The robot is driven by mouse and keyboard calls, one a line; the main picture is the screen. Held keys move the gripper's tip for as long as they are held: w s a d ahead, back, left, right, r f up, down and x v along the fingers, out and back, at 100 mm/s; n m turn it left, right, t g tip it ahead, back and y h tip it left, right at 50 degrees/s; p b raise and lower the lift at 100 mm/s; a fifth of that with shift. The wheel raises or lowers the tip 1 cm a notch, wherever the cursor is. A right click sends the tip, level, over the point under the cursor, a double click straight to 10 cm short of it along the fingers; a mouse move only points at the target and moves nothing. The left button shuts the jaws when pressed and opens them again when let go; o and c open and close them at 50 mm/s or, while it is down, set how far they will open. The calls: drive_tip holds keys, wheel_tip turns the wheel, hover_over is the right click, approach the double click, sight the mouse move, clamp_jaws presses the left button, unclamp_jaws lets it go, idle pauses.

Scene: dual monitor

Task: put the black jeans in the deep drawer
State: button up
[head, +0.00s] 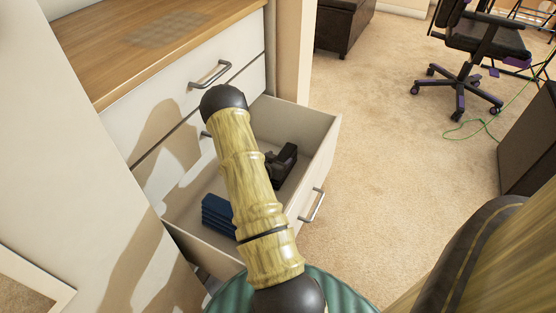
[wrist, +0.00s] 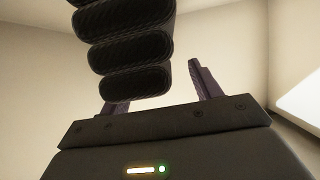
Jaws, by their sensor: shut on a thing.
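The black jeans (wrist: 125,50), folded into thick layers, are between the fingers of my gripper (wrist: 155,78) in the wrist view. They cover much of the left finger; the right finger shows clear beside them. In the head view, the dark shape of the jeans (head: 287,158) with my gripper (head: 270,162) is inside the open deep drawer (head: 322,150), toward its right side. My arm hides part of this. I cannot tell whether the jeans touch the drawer floor.
Folded blue jeans (head: 218,213) lie in the drawer's near left part. A closed drawer (head: 190,88) is above, under a wooden top (head: 150,40). Carpet (head: 380,190) is clear to the right. An office chair (head: 475,60) stands at the far right.

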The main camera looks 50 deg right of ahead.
drive_tip(key=o, duration=1.7)
drive_tip(key=shift+f, duration=0.1)
drive_tip(key=shift+a+r, duration=0.25)
drive_tip(key=shift+r, duration=0.05)
drive_tip(key=p+v, duration=0.3)
drive_tip(key=v, duration=0.3)
drive_tip(key=shift+a+r+p, duration=0.1)
drive_tip(key=shift+p, duration=0.3)
drive_tip(key=shift+s+a, duration=0.2)
drive_tip(key=shift+a, duration=0.15)
